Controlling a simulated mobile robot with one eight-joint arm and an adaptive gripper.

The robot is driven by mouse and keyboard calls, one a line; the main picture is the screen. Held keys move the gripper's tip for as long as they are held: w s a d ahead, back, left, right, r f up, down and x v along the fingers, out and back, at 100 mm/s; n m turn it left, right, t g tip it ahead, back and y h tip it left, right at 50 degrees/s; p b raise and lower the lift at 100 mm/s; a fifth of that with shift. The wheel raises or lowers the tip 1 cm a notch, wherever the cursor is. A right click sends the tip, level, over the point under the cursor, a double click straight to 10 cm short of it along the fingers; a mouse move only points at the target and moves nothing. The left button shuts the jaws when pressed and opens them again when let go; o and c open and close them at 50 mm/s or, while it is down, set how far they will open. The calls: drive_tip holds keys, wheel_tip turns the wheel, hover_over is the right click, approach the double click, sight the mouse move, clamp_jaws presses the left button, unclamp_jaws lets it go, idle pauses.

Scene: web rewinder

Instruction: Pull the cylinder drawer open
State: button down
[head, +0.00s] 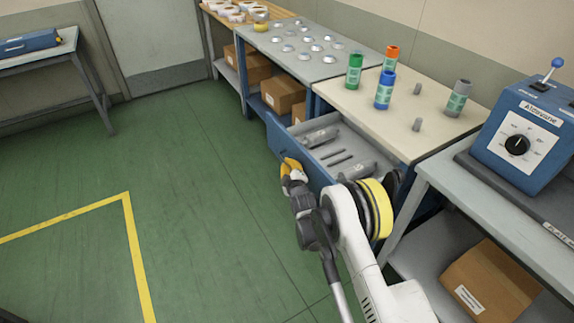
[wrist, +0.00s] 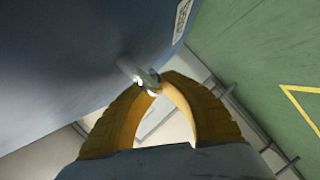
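The cylinder drawer (head: 282,144) is blue, sits under the cream-topped bench and stands pulled out, with its grey inside showing. Grey cylinders (head: 320,137) and thin rods lie in it. My gripper (head: 290,165) has yellow fingers and is at the outer face of the drawer front. In the wrist view the drawer front fills the upper left, and the fingers of my gripper (wrist: 152,87) close around its metal handle (wrist: 138,74). The fingertips meet at the handle; part of the handle is hidden. In the head view my arm covers the near end of the drawer.
Green, orange, blue and grey cylinders stand on the cream bench top (head: 359,102). A blue control box (head: 527,130) stands on the bench at right, with a cardboard box (head: 490,283) below. The green floor left of the drawer is clear, with yellow tape (head: 135,240).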

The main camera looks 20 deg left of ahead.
drive_tip(key=c, duration=1.8)
unclamp_jaws()
drive_tip(key=v, duration=0.7)
drive_tip(key=shift+s+d, duration=0.15)
drive_tip(key=shift+s, duration=0.1)
